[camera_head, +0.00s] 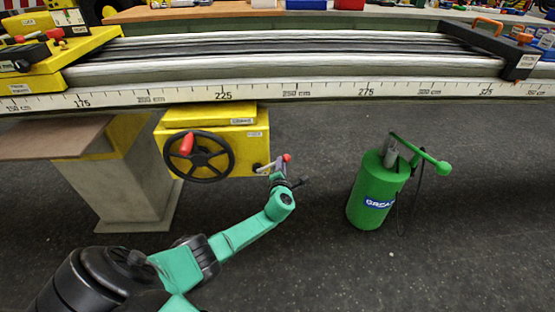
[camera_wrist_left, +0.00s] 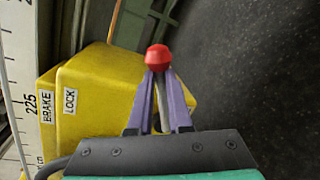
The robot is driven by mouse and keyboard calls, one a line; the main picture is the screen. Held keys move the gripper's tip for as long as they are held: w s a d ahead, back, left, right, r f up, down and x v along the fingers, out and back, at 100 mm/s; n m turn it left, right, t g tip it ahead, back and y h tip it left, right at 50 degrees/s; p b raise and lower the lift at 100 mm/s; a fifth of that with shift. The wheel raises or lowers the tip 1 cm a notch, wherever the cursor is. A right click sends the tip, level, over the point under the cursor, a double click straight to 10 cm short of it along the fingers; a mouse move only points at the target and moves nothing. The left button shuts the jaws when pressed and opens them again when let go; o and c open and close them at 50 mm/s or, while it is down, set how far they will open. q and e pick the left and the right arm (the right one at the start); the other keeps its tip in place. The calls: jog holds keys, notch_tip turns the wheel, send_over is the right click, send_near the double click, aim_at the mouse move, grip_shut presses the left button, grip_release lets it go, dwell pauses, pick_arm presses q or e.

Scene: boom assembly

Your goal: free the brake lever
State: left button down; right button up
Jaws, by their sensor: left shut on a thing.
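The brake lever (camera_head: 286,158) is a short grey lever with a red ball knob on the right side of the yellow box under the long rail. My left gripper (camera_head: 279,170) is at the lever, reaching up from the lower left. In the left wrist view the red knob (camera_wrist_left: 157,58) sits at the tips of the two purple fingers (camera_wrist_left: 158,80), which are shut on the lever. The lever's shaft is mostly hidden between the fingers. The yellow box (camera_wrist_left: 95,95) carries labels reading BRAKE and LOCK. My right gripper is not in view.
A black handwheel (camera_head: 199,157) with a red grip is on the box's front, left of the lever. A ruled long rail (camera_head: 300,92) runs above. A green grease pump (camera_head: 378,190) stands on the floor to the right. Dark floor between is clear.

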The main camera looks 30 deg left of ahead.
pick_arm(q)
jog(key=shift+w+d+m, duration=0.2)
jog(key=shift+w+m, duration=0.05)
jog(key=shift+m, duration=0.05)
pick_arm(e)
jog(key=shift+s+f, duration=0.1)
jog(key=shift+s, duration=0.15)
pick_arm(q)
jog(key=shift+d+f, duration=0.1)
jog(key=c, duration=0.8)
grip_release()
jog(key=shift+c, duration=0.2)
jog(key=shift+f, duration=0.1)
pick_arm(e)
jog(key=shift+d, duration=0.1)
pick_arm(q)
jog(key=p+v, duration=0.6)
jog(key=v, duration=0.8)
jog(key=shift+s+d, duration=0.2)
jog(key=shift+d, duration=0.1)
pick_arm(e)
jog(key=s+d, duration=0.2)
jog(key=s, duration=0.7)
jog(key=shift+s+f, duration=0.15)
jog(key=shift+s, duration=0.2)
